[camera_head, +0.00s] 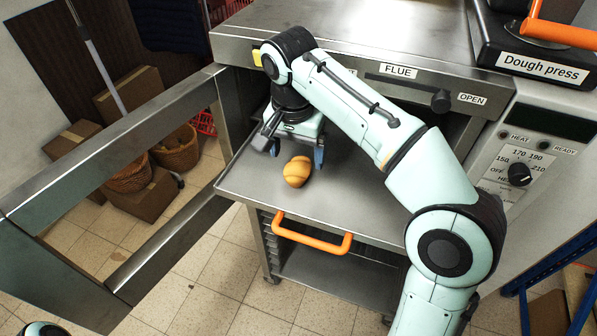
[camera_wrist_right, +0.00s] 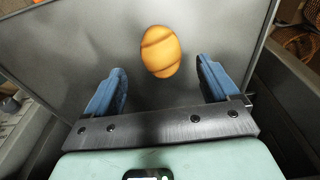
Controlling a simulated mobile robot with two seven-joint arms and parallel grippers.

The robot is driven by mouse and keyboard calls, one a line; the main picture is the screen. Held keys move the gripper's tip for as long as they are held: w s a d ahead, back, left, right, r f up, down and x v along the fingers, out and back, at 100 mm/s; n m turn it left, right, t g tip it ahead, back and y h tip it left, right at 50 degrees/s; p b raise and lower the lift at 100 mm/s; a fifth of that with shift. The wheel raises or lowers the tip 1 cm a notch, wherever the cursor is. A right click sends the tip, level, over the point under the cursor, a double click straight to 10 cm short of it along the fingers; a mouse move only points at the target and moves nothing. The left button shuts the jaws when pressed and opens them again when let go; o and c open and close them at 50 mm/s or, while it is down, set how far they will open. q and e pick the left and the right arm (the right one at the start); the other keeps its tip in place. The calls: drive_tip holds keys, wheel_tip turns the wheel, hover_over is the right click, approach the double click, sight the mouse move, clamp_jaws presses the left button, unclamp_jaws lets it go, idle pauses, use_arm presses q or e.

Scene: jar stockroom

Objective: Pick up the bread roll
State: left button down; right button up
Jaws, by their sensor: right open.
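The bread roll (camera_head: 297,171) is golden brown with darker score lines and lies on a grey metal tray (camera_head: 350,205) in front of the oven. In the right wrist view the roll (camera_wrist_right: 161,51) lies beyond the fingertips, near the middle of the gap between them. My right gripper (camera_head: 296,152) is open and empty, just behind the roll in the head view. Its two blue fingers also show in the right wrist view (camera_wrist_right: 160,80), apart from the roll. My left gripper is not in view; only a small piece of my arm shows at the bottom left.
An orange handle (camera_head: 312,236) sits below the tray's front edge. The oven (camera_head: 390,40) stands behind, with a dough press (camera_head: 540,60) at its right. An open oven door frame (camera_head: 110,170) stands at left. Baskets (camera_head: 176,150) and cardboard boxes (camera_head: 128,97) are beyond it.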

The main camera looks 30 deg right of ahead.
sight(297, 164)
drive_tip(key=f, duration=0.2)
drive_tip(key=f+b, duration=0.1)
drive_tip(key=f, duration=0.1)
drive_tip(key=shift+w+d, duration=0.2)
drive_tip(key=shift+w, duration=0.15)
drive_tip(key=shift+s+f, duration=0.15)
drive_tip(key=shift+f, duration=0.25)
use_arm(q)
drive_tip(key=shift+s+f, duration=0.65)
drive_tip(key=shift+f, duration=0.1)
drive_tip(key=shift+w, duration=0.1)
use_arm(e)
drive_tip(key=shift+w, duration=0.2)
drive_tip(key=c, duration=1.2)
drive_tip(key=shift+s, duration=0.1)
drive_tip(key=shift+r, duration=0.1)
